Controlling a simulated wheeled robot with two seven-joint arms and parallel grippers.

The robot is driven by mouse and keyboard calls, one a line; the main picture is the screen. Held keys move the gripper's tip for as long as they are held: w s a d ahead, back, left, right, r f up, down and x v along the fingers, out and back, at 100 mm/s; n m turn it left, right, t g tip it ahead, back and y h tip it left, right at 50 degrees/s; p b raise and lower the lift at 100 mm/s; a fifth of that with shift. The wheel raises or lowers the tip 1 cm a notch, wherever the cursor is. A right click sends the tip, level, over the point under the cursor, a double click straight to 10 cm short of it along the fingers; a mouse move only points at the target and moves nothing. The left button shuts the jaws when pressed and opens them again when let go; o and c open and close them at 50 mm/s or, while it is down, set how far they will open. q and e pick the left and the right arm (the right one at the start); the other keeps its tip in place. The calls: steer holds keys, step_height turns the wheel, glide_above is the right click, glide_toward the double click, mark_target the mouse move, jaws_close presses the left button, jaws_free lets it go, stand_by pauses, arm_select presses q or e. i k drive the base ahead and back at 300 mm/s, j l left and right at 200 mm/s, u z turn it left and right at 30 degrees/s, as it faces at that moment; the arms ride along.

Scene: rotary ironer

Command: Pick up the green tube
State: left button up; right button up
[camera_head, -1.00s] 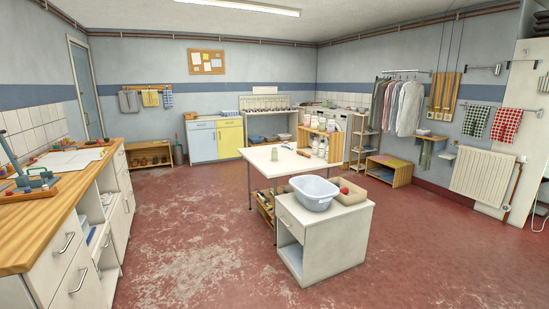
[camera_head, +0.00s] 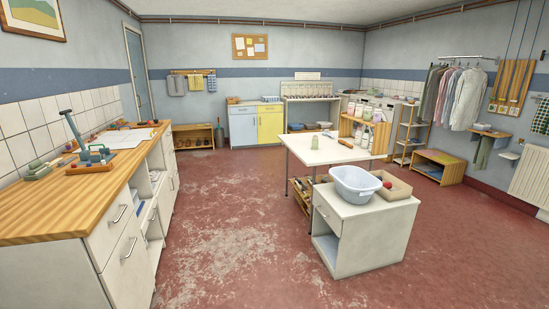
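Neither of my grippers is in view.
A white cabinet (camera_head: 375,239) stands in front of the table, with a pale blue basin (camera_head: 354,186) and a cardboard box (camera_head: 394,187) on it. The wooden counter (camera_head: 50,221) runs along the left. The red floor (camera_head: 230,217) between them is clear.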

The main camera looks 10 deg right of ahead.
mark_target(315, 146)
steer(key=i+z, duration=0.2)
steer(key=i, duration=2.65)
steer(key=i+j+z, duration=0.2)
steer(key=i+z, duration=0.25)
steer(key=i, duration=0.25)
steer(key=i+j+z, duration=0.45)
steer(key=i, duration=0.25)
steer(key=i+j+z, duration=0.45)
steer(key=i+j, duration=0.15)
steer(key=i+j+z, duration=0.35)
steer(key=j+z, duration=0.2)
steer(key=i+j+z, duration=0.1)
steer(key=j+z, duration=0.15)
steer(key=j, duration=0.15)
steer(key=i+j+z, duration=0.1)
steer(key=j+z, duration=0.15)
steer(key=j, duration=0.15)
steer(key=j+z, duration=0.25)
steer(key=j, duration=0.15)
